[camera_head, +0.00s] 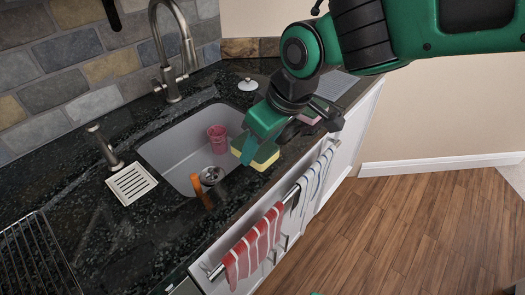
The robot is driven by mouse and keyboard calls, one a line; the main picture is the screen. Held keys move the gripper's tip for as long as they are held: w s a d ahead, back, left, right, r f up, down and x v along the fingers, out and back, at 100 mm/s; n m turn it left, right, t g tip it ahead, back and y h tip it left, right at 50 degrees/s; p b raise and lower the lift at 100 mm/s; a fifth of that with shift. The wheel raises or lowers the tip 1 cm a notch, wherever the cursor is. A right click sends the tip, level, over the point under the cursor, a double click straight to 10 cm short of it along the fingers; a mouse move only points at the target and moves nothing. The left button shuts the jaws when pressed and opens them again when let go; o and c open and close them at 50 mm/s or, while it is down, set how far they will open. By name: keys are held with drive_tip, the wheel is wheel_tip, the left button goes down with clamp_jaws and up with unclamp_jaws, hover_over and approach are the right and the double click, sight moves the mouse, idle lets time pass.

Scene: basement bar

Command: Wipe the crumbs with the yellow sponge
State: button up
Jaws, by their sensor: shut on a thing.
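The yellow sponge (264,161) is in my gripper (254,150), at the right front corner of the sink. My gripper is shut on it, with green fingers partly covering it from above. Part of the sponge is hidden by the fingers, and I cannot tell whether it touches the counter. No crumbs can be made out on the dark speckled counter (90,215); the area beneath my gripper is hidden.
The grey sink (165,155) holds a pink cup (217,138). An orange-handled item (201,190) and a metal can-like thing (212,178) stand near its front edge. A faucet (170,70), a white soap tray (131,184) and a drying rack (35,255) are around it. Towels (255,245) hang below.

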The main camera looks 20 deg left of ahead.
drive_tip(key=shift+r, duration=1.3)
drive_tip(key=shift+s, duration=0.1)
